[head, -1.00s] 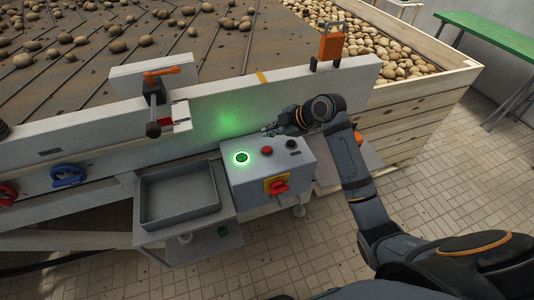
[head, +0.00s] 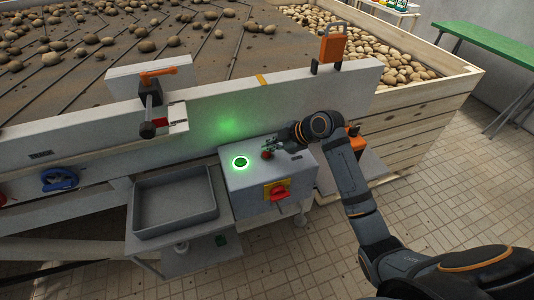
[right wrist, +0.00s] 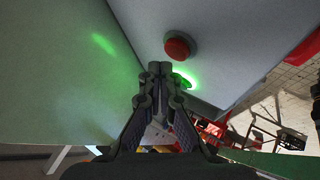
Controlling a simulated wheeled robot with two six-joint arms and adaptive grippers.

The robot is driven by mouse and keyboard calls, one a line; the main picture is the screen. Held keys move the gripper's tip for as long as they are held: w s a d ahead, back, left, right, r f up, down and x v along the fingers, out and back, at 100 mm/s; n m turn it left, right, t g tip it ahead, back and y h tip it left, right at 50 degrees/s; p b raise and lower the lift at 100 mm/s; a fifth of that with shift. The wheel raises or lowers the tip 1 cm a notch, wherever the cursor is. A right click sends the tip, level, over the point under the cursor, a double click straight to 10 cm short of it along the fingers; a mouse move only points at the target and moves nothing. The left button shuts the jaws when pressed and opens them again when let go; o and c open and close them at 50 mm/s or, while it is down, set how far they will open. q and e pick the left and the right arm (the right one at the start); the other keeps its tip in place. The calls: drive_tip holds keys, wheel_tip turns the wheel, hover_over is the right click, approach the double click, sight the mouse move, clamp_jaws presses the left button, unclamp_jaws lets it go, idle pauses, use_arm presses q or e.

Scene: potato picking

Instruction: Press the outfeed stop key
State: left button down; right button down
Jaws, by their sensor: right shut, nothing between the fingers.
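A grey control box (head: 240,184) hangs on the machine's front wall. Its top has a green-lit key (head: 241,162) and a red key (head: 267,156) to its right. The red key also shows in the right wrist view (right wrist: 178,48), as a round button on a grey face. My right gripper (head: 270,148) is shut and empty, with its tips over the box close to the red key. In the right wrist view, the closed fingertips (right wrist: 160,68) appear just beside the red key; I cannot tell whether they touch it. My left gripper is not in view.
A red rotary switch (head: 277,191) on a yellow plate sits on the box's front. A grey tray (head: 174,226) stands left of the box. The machine's wall (head: 215,112) rises behind it. A wooden crate (head: 430,115) of potatoes stands at right.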

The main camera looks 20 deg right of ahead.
sight(269, 154)
drive_tip(key=shift+f, duration=0.1)
idle(0.7)
drive_tip(key=shift+f, duration=0.3)
drive_tip(key=shift+f+b, duration=0.45)
drive_tip(key=shift+b, duration=0.05)
idle(0.5)
idle(0.3)
drive_tip(key=shift+r+p, duration=0.8)
drive_tip(key=shift+r, duration=0.05)
wheel_tip(269, 154, up, 5)
drive_tip(key=p, duration=0.4)
drive_tip(key=shift+r, duration=0.1)
